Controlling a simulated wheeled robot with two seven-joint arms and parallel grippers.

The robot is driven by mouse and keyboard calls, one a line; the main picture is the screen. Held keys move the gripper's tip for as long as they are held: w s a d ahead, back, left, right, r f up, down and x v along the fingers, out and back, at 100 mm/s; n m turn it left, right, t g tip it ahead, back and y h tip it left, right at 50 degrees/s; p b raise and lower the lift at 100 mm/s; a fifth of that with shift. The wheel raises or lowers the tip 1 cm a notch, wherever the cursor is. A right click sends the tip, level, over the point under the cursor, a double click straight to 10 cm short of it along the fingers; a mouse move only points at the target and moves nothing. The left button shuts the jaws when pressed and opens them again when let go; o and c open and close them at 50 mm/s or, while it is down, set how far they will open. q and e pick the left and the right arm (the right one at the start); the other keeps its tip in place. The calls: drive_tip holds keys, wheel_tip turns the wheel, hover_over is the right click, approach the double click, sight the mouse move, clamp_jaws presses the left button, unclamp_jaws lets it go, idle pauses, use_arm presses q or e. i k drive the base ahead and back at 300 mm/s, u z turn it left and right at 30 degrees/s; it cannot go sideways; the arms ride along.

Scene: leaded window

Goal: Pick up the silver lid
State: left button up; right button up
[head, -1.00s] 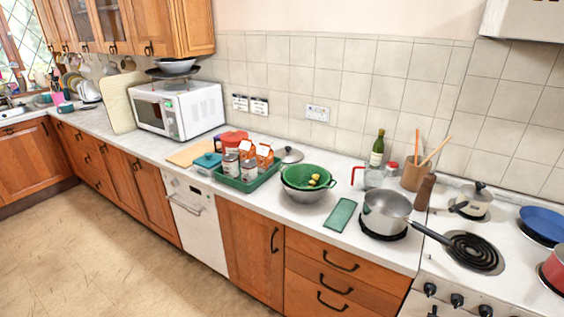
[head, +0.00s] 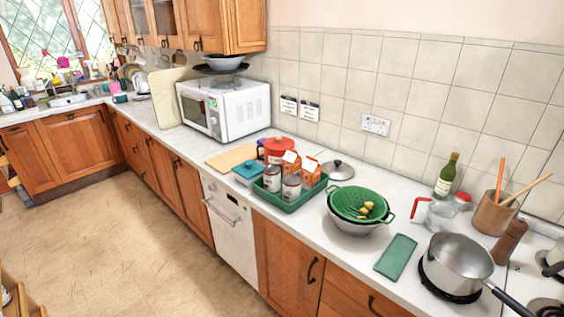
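The silver lid (head: 338,169) lies flat on the white counter near the tiled wall, with a dark knob on top. It sits behind the green colander (head: 359,203) and to the right of the orange-and-white cartons (head: 291,163). Nothing covers it. Neither of my grippers shows in the head view.
A green tray (head: 287,201) with cans and cartons stands left of the lid. The colander rests in a bowl in front of it. A measuring jug (head: 438,214), a bottle (head: 446,175) and a saucepan (head: 460,262) stand to the right. Bare counter lies right of the lid along the wall.

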sight(338, 170)
drive_tip(key=u, duration=0.45)
drive_tip(key=i, duration=0.75)
drive_tip(key=u, duration=0.2)
